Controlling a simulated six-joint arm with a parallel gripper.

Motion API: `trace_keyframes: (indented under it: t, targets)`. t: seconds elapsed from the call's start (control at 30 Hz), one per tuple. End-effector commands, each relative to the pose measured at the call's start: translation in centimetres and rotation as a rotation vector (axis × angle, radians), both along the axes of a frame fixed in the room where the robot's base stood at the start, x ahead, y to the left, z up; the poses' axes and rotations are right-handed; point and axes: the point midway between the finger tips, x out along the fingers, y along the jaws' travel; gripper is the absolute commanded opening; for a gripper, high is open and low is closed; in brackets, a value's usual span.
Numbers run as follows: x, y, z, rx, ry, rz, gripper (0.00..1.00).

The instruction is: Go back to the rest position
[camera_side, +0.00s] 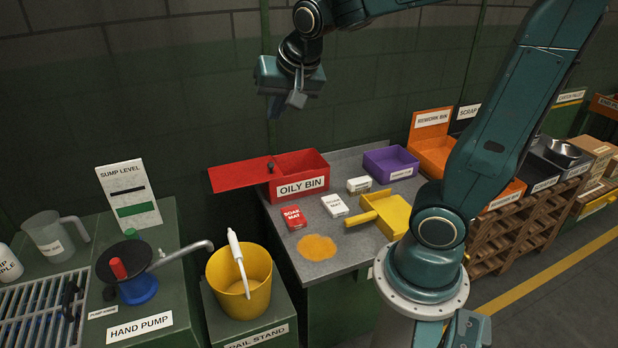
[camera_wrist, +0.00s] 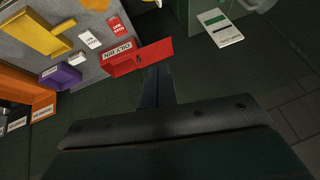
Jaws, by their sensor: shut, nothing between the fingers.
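My gripper (camera_side: 284,103) is shut and empty. In the side view it hangs in the air above and behind the red oily bin, in front of the dark wall, touching nothing. In the wrist view its shut fingers (camera_wrist: 157,88) point toward the bench, with the floor and the red bin beyond them. The red oily bin (camera_side: 313,162) stands on the grey bench with its red lid (camera_side: 238,175) swung out to the left; the bin also shows in the wrist view (camera_wrist: 123,62).
On the bench (camera_side: 352,246) are a red soak mat pack (camera_side: 291,217), a white one (camera_side: 335,206), a purple bin (camera_side: 390,162), a yellow dustpan (camera_side: 393,215) and an orange spill (camera_side: 317,246). A yellow pail (camera_side: 258,299) and a hand pump (camera_side: 137,287) stand left. Orange and black bins stand right.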

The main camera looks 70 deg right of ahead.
Motion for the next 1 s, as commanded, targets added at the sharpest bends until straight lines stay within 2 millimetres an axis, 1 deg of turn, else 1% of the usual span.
trace_keyframes:
  t: [0.03, 0.2, 0.4, 0.5, 0.6, 0.77, 1.0]
  targets:
    - [-1.2, 0.7, 0.2, -0.008, 0.007, 0.057, 0.0]
    - [-4.9, 2.9, 0.4, -0.046, 0.046, 0.263, 0.0]
    - [-9.3, 5.3, -0.1, -0.101, 0.083, 0.511, 0.0]
    - [-11.1, 6.2, -0.5, -0.13, 0.095, 0.621, 0.0]
    - [-12.6, 6.9, -0.9, -0.154, 0.106, 0.707, 0.0]
    - [-13.9, 7.4, -1.2, -0.177, 0.114, 0.783, 0.0]
    - [-14.1, 7.5, -1.3, -0.182, 0.117, 0.799, 0.0]
